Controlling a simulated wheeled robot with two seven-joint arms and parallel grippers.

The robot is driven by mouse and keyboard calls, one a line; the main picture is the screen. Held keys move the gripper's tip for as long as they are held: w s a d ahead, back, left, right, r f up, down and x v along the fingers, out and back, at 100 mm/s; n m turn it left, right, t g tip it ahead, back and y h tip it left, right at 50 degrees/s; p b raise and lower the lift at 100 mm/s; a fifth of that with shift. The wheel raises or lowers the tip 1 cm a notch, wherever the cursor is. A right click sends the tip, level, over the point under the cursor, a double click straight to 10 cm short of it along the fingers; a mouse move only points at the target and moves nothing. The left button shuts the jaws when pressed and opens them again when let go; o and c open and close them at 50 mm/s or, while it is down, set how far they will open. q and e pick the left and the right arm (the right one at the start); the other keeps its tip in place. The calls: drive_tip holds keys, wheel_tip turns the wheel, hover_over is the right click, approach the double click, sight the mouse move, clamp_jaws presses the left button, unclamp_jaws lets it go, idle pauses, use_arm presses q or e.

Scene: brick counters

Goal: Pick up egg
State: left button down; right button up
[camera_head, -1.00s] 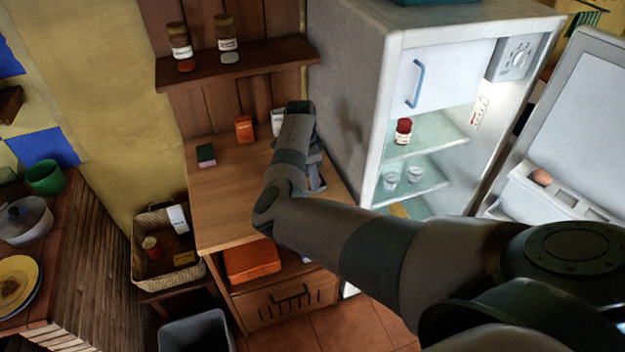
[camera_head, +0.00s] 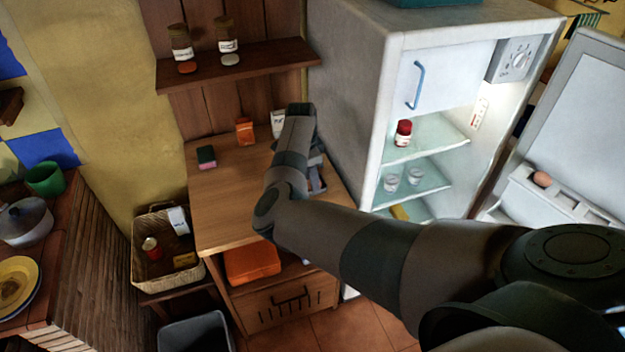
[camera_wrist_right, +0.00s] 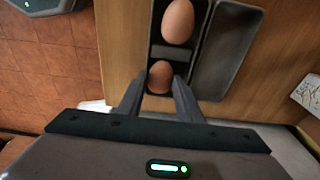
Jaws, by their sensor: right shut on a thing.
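A brown egg (camera_wrist_right: 160,76) sits between the two fingers of my right gripper (camera_wrist_right: 159,86), at the near end of a dark tray (camera_wrist_right: 213,72) on the wooden counter. The fingers are shut on its sides. It is still low in the tray, and I cannot tell whether it is clear of the bottom. A second brown egg (camera_wrist_right: 178,20) lies in the tray just beyond it. Another egg (camera_head: 541,179) rests in the fridge door rack. In the head view my right arm hides most of the tray and the held egg. My left gripper is not in view.
The open fridge (camera_head: 350,100) stands right of the wooden counter (camera_head: 225,205). A basket (camera_head: 148,225) stands to the left. The counter's left part is mostly clear.

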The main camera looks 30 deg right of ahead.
drive_tip(key=shift+w+b, duration=0.1)
drive_tip(key=shift+b, duration=0.2)
wheel_tip(320, 180, up, 17)
drive_tip(key=b, duration=0.5)
drive_tip(key=shift+w+b, duration=0.15)
drive_tip(key=shift+b, duration=0.2)
drive_tip(key=shift+d, duration=0.1)
